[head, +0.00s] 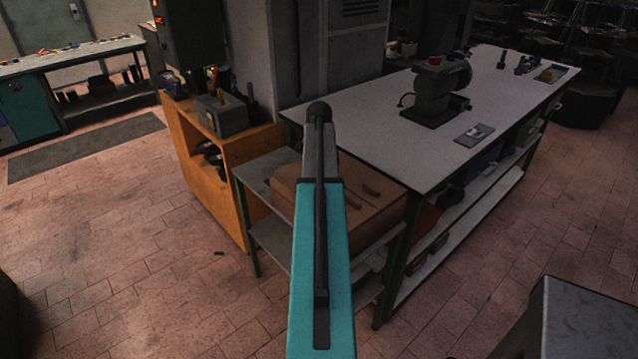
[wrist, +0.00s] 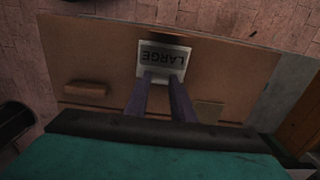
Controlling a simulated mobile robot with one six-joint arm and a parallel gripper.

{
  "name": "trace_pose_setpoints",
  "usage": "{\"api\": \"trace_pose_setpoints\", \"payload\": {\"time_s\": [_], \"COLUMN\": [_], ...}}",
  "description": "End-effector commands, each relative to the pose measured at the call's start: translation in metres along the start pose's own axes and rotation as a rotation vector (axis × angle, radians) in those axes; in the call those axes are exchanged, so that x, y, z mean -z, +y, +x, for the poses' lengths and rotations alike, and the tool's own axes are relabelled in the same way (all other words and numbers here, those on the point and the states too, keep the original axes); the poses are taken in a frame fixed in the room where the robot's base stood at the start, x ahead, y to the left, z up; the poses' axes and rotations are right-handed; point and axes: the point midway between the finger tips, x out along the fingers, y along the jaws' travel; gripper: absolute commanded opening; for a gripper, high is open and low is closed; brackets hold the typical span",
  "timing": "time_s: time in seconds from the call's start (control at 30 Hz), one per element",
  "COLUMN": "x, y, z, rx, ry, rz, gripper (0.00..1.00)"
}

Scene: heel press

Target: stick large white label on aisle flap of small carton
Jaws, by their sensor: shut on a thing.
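A white label with the dark word LARGE (wrist: 166,58) shows in the wrist view at the tips of my gripper (wrist: 162,76). My gripper is shut on its edge. Behind the label is the brown carton (wrist: 95,55), filling most of the wrist view. Whether the label touches the carton or hangs above it, I cannot tell. In the head view the carton (head: 375,207) sits on a low grey stand, partly hidden by my arm. My gripper and the label are hidden there. Which flap faces the aisle is unclear.
A small brown block (wrist: 85,90) and a paler square patch (wrist: 209,111) lie on the carton. A long white-topped workbench (head: 420,150) with a dark press (head: 436,90) stands right of the stand. An orange cabinet (head: 210,180) stands left. The tiled floor is open at left.

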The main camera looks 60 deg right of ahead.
Motion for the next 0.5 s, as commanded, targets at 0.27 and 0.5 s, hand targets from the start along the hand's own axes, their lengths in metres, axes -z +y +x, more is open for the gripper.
{"api": "trace_pose_setpoints", "payload": {"time_s": [0.27,0.5], "x": [-0.0012,-0.0010], "y": [0.0011,0.0006], "z": [0.0029,0.0026], "rx": [-0.004,-0.003], "ry": [-0.004,-0.003], "rz": [0.000,-0.001], "gripper": [0.38,0.44]}}
